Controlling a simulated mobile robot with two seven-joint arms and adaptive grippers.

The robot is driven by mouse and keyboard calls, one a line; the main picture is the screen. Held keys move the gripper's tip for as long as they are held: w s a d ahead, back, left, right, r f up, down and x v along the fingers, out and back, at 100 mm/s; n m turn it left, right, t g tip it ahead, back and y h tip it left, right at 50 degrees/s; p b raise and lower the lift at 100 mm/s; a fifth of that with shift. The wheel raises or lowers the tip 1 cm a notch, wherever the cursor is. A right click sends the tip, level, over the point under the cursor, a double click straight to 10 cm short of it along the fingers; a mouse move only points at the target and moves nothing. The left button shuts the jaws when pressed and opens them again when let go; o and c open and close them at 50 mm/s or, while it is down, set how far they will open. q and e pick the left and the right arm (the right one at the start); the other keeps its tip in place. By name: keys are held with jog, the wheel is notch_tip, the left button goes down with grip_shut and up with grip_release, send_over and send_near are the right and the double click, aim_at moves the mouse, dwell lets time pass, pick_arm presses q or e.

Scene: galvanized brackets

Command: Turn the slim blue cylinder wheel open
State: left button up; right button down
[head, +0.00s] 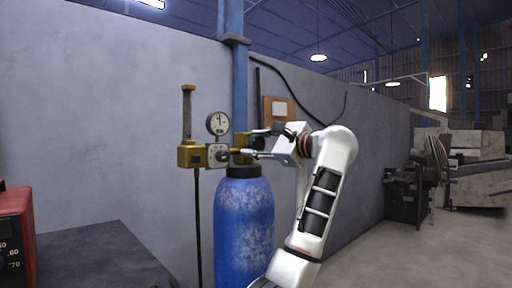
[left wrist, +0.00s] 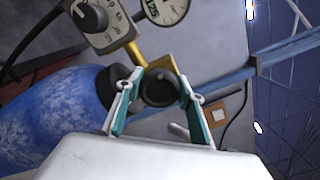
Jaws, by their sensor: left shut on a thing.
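The slim blue cylinder (head: 244,228) stands upright against the grey wall, with a dark collar at its top. It also shows tilted in the left wrist view (left wrist: 50,115). My left gripper (head: 246,146) is at the valve above the cylinder's top. In the left wrist view its two fingers (left wrist: 157,98) are on either side of the round black wheel (left wrist: 158,88) and are shut on it. In the head view the wheel is mostly hidden by the gripper. My right gripper is in neither view.
A pressure gauge (head: 218,123) and a yellow valve block (head: 190,154) sit just left of the cylinder's top. A dark hose hangs below the block. A red box (head: 15,235) stands at the left edge by a dark tabletop (head: 100,262). Open floor lies to the right.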

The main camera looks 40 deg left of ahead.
pick_arm(q)
jog(key=n, duration=0.2)
jog(key=n+b, duration=0.1)
jog(key=n, duration=0.2)
jog(key=shift+f+n+b, duration=0.2)
jog(key=shift+n+b, duration=0.1)
jog(key=n+b, duration=0.1)
jog(key=n, duration=0.3)
jog(key=shift+n, duration=0.3)
jog(key=shift+n+b, duration=0.3)
jog(key=shift+n, duration=0.4)
jog(key=o, duration=1.1)
jog(key=shift+d, duration=0.1)
jog(key=d, duration=0.8)
jog(key=s+d, duration=0.1)
jog(key=d, duration=0.2)
jog(key=shift+d, duration=0.4)
